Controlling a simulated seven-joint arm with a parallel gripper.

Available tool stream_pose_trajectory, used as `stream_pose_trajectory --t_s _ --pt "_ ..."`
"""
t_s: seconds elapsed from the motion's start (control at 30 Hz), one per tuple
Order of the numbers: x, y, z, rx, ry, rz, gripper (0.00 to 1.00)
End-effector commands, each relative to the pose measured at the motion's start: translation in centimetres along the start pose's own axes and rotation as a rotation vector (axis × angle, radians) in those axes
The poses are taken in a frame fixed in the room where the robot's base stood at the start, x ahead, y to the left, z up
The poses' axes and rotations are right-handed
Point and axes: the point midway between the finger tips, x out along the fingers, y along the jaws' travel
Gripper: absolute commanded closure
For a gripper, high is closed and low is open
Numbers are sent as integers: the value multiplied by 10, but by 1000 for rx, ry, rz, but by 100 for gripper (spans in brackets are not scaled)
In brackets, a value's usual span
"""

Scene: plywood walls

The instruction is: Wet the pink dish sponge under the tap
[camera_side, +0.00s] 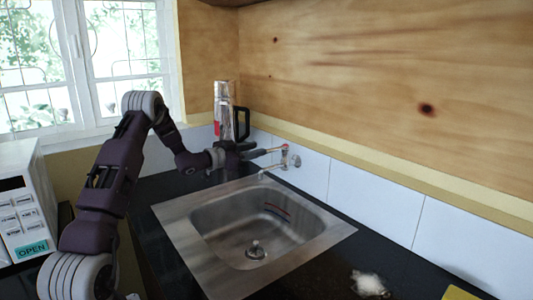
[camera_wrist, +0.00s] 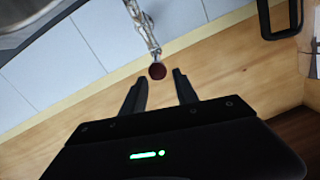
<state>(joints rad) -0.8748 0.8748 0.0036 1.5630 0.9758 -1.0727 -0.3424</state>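The tap (camera_side: 283,158) is on the tiled wall behind the sink and has a red knob. In the wrist view the tap (camera_wrist: 141,27) comes down from the top, with its dark red knob (camera_wrist: 157,70) just beyond my fingertips, roughly in line with the gap between them. My gripper (camera_side: 268,152) is beside the tap, its fingers pointing at it. In the wrist view my gripper (camera_wrist: 156,80) is open with nothing between the fingers. Contact with the knob cannot be told. I cannot make out a pink sponge in either view.
The steel sink (camera_side: 190,232) is set in a black counter (camera_side: 320,280); its basin shows a drain and a reddish streak on one wall. A silver and red container (camera_side: 224,100) with a black handle stands behind my gripper. A whitish lump (camera_side: 370,284) lies on the front right counter.

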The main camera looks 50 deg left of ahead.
Motion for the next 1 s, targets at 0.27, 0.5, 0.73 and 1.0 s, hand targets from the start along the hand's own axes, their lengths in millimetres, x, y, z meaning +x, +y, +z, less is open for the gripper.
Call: stream_pose_trajectory --t_s 0.27,0.5,0.73,1.0 --pt "9 -1 23 -27 64 53 64" --pt "52 0 20 -26 61 49 64" --pt "61 1 20 -29 59 47 64" --pt "60 1 20 -28 59 47 96"
